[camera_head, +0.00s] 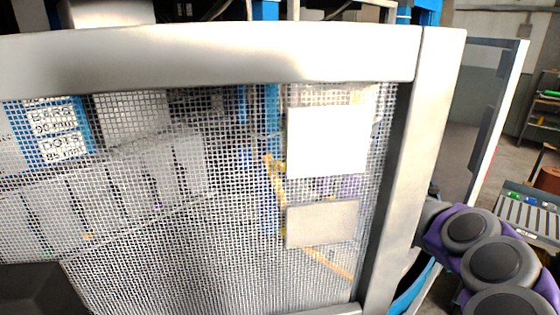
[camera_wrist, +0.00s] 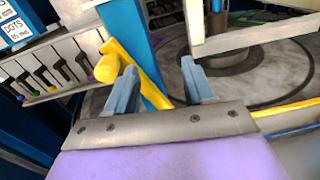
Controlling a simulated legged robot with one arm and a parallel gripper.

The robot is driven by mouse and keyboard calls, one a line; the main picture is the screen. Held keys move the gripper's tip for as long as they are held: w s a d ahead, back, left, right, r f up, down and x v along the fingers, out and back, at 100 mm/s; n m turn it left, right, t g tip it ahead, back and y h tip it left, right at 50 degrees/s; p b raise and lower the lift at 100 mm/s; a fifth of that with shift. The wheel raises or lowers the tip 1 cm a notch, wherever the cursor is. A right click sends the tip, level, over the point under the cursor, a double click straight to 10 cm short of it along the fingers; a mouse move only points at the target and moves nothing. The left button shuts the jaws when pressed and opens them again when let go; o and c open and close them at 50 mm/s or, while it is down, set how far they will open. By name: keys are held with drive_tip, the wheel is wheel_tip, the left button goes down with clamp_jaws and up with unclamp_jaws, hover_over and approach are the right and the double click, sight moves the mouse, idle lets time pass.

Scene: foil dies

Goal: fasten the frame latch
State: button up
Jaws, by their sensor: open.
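In the wrist view my gripper (camera_wrist: 158,72) is open, with its two blue-grey fingers apart. A yellow lever (camera_wrist: 120,58) with a round knob stands close by the left finger, against a blue post (camera_wrist: 138,30). Part of it is behind that finger, and I cannot tell whether they touch. It may be the latch. A pale frame edge (camera_wrist: 255,38) crosses the upper right. In the head view a large grey frame (camera_head: 210,55) with wire mesh fills most of the picture. Yellow-orange parts (camera_head: 277,178) show through the mesh. My gripper is not distinguishable there.
In the wrist view a rack with coloured-tipped slots (camera_wrist: 45,75) stands at the left and a round plate (camera_wrist: 245,75) lies beyond my fingers. In the head view a white plate (camera_head: 327,142) sits at the mesh, and a clear panel (camera_head: 490,110) stands at the right.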

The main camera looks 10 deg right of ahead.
drive_tip(key=p+v, duration=0.4)
drive_tip(key=v, duration=1.1)
drive_tip(key=shift+w+d, duration=0.2)
drive_tip(key=shift+d, duration=0.05)
idle(0.7)
drive_tip(key=shift+f, duration=0.1)
drive_tip(key=shift+p, duration=0.6)
drive_tip(key=shift+s, duration=0.1)
drive_tip(key=v, duration=1.7)
drive_tip(key=shift+p, duration=0.4)
drive_tip(key=shift+d, duration=0.1)
